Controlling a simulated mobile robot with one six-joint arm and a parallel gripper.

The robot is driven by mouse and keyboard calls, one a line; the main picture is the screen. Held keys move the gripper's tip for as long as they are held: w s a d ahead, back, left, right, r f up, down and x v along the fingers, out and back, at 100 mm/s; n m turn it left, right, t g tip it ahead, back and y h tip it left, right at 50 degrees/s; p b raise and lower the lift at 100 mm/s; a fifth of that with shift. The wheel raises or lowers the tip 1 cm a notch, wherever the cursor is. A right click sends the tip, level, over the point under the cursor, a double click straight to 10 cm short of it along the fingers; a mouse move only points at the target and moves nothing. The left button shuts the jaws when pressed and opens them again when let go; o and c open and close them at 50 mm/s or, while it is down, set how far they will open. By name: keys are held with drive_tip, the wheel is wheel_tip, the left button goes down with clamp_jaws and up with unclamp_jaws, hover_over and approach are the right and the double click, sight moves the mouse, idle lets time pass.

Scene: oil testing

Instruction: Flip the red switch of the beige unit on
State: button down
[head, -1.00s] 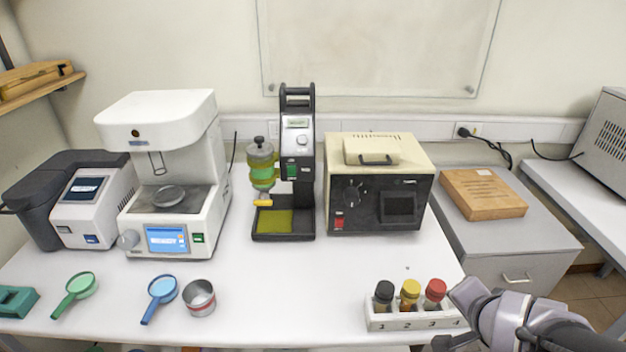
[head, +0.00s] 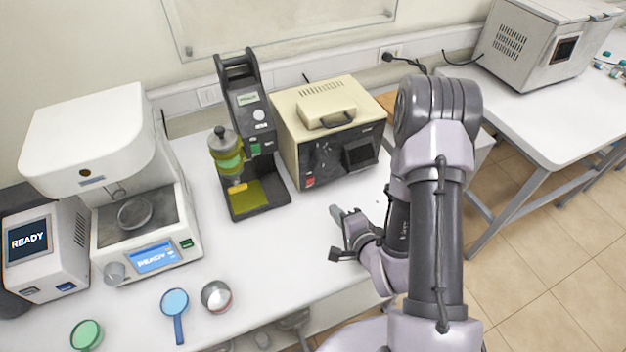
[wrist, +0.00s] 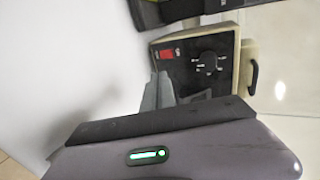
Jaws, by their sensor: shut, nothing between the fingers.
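The beige unit (head: 290,113) stands at the back of the table, with a black front panel, a dial and a small dark window. Its red switch (head: 309,181) is at the lower left of the front panel. In the wrist view the unit appears turned sideways, with the red switch (wrist: 167,54) beside the black dial (wrist: 208,62). My gripper (head: 336,212) is shut and empty, over the table in front of the unit and apart from the switch. In the wrist view its fingertips (wrist: 160,82) show just below the switch in the picture.
A black stand with a green oil vessel (head: 228,160) is just left of the unit. A white tester (head: 100,140) stands further left. My arm hides part of the right side.

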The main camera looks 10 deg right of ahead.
drive_tip(key=shift+w+f, duration=0.1)
drive_tip(key=b, duration=1.2)
approach(310, 181)
drive_tip(key=s+f, duration=0.2)
drive_tip(key=shift+s+d, duration=0.35)
drive_tip(key=b+x, duration=0.2)
drive_tip(key=b, duration=0.3)
drive_tip(key=shift+w+b, duration=0.2)
drive_tip(key=shift+b, duration=0.15)
drive_tip(key=w, duration=0.2)
drive_tip(key=w+a, duration=0.1)
drive_tip(key=w, duration=0.2)
drive_tip(key=shift+w, duration=0.1)
drive_tip(key=shift+w+a+r, duration=0.1)
drive_tip(key=shift+w+r, duration=0.05)
drive_tip(key=shift+w, duration=0.3)
